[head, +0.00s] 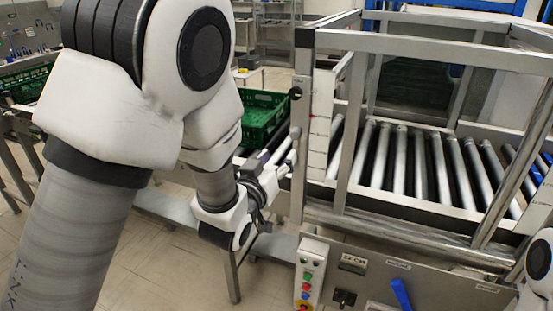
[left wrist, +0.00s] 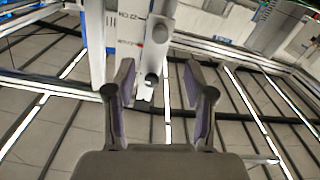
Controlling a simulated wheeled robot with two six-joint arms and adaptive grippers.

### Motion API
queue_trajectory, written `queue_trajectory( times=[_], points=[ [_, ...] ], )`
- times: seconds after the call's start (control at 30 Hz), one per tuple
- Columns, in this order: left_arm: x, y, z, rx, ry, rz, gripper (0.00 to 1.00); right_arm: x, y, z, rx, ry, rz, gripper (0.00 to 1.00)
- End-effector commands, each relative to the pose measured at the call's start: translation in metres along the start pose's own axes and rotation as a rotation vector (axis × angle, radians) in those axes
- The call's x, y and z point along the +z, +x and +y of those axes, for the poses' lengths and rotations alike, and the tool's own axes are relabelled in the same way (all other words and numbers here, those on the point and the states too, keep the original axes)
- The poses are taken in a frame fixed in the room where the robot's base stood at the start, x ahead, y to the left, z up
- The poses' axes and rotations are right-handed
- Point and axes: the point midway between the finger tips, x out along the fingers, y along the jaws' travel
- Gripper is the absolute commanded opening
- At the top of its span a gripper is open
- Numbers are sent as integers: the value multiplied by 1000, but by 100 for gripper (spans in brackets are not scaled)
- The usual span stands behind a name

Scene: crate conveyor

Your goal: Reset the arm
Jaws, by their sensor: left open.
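My left arm fills the left side of the head view, bent down at the elbow. My left gripper (head: 282,168) is beside the left post of the metal conveyor frame (head: 328,40). In the left wrist view, the left gripper (left wrist: 160,92) has its two dark fingers spread with nothing between them. A light frame post shows beyond the fingers; I cannot tell whether they touch it. My right gripper is out of view; only a white piece of my right arm shows at the right edge of the head view.
A green crate (head: 262,117) sits behind my left forearm. The roller conveyor (head: 420,165) inside the frame is empty where visible. A control box with colored buttons (head: 308,278) and a blue handle (head: 401,295) are on the front. Tiled floor (head: 185,265) lies below my left arm.

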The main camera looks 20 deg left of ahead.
Motion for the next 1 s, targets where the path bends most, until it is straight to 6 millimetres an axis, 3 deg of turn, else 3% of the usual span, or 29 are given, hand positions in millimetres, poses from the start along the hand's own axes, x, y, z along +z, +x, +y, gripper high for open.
queue_trajectory(
  times=[0.27, 0.37, 0.47, 0.57, 0.6, 0.67, 0.8, 0.87, 0.9, 1.0],
  points=[
    [0, 0, 0, 0, 0, 0, 54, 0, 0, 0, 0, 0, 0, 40],
    [14, 0, -3, -6, -1, -25, 54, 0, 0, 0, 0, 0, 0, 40],
    [60, -3, -16, -32, -16, -111, 54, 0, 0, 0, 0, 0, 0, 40],
    [135, -20, -40, -82, -43, -259, 54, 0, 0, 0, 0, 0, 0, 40],
    [168, -33, -51, -107, -55, -333, 54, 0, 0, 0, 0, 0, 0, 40],
    [216, -56, -66, -147, -65, -453, 54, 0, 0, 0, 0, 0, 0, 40],
    [315, -132, -94, -230, -59, -762, 54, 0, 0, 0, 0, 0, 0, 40],
    [350, -172, -104, -260, -50, -906, 54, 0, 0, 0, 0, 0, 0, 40],
    [371, -202, -110, -277, -42, -1007, 54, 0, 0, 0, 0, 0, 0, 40],
    [405, -270, -117, -296, -14, -1241, 54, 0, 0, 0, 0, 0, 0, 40]
  ],
)
